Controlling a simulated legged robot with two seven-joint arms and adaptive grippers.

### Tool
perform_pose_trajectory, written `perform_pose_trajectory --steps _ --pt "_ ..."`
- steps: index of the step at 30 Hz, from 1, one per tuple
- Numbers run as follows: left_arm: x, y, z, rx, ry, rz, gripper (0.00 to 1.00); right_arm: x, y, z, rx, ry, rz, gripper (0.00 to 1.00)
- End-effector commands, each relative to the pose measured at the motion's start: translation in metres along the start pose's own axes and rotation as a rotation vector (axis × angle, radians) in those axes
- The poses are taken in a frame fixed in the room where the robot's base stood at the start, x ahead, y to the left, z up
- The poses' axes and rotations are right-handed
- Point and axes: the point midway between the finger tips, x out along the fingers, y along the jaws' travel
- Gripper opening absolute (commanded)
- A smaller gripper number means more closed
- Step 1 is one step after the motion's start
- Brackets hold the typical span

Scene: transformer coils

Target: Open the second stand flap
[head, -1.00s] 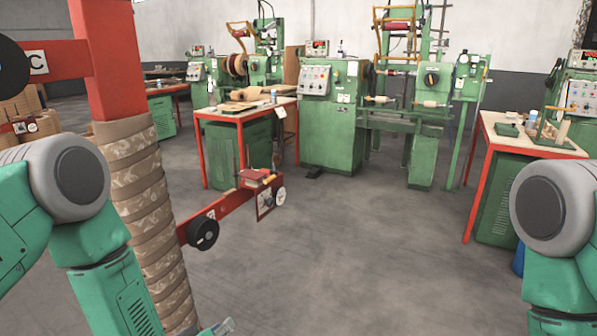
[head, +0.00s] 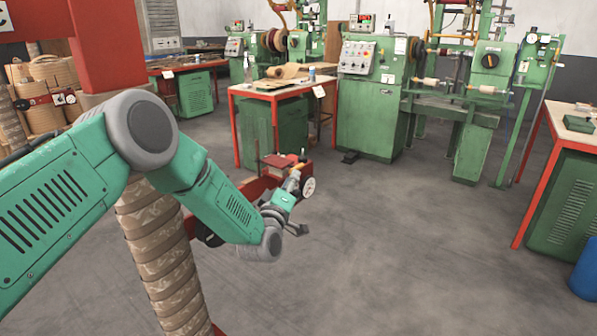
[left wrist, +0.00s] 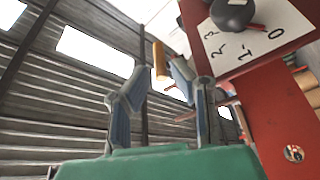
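A red stand arm (head: 256,188) reaches out low beside the wrapped coil (head: 152,242). Its end has a red block (head: 279,160) and a white round knob (head: 308,188). My left gripper (head: 293,182) is at this end, partly in front of it; contact cannot be told. In the left wrist view my left gripper's two blue-grey fingers (left wrist: 155,90) are apart, with a yellow cylindrical handle (left wrist: 160,61) showing between and beyond them. A red panel (left wrist: 268,100) with a white number plate (left wrist: 262,35) and black knob (left wrist: 231,13) is right of the fingers. My right gripper is out of view.
A red upright (head: 104,45) stands above the coil. A red-legged table (head: 272,92) and green winding machines (head: 372,105) are behind. Another red-legged table (head: 560,130) and a blue bin (head: 584,270) are at right. The floor in the middle is clear.

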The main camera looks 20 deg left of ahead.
Motion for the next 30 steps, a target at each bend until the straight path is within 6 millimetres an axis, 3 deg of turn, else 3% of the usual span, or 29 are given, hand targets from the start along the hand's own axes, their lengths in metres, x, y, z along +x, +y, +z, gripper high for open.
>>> perform_pose_trajectory --steps 4,10,20,21,23,30 --pt "0.026 -0.001 0.001 0.001 0.002 0.001 0.2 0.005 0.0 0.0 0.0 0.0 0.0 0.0" --pt "0.046 0.0 0.001 0.001 0.0 0.0 0.2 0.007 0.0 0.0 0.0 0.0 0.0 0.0" --pt "0.05 0.0 0.001 0.001 -0.002 -0.001 0.2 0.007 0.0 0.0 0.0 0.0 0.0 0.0" --pt "0.05 0.0 0.001 0.001 -0.002 -0.001 0.17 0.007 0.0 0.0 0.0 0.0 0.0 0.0" --pt "0.05 0.0 0.001 0.001 -0.002 -0.001 0.0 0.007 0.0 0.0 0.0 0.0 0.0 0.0" --pt "0.05 -0.001 0.0 -0.002 -0.002 -0.004 0.0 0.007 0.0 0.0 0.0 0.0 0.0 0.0"
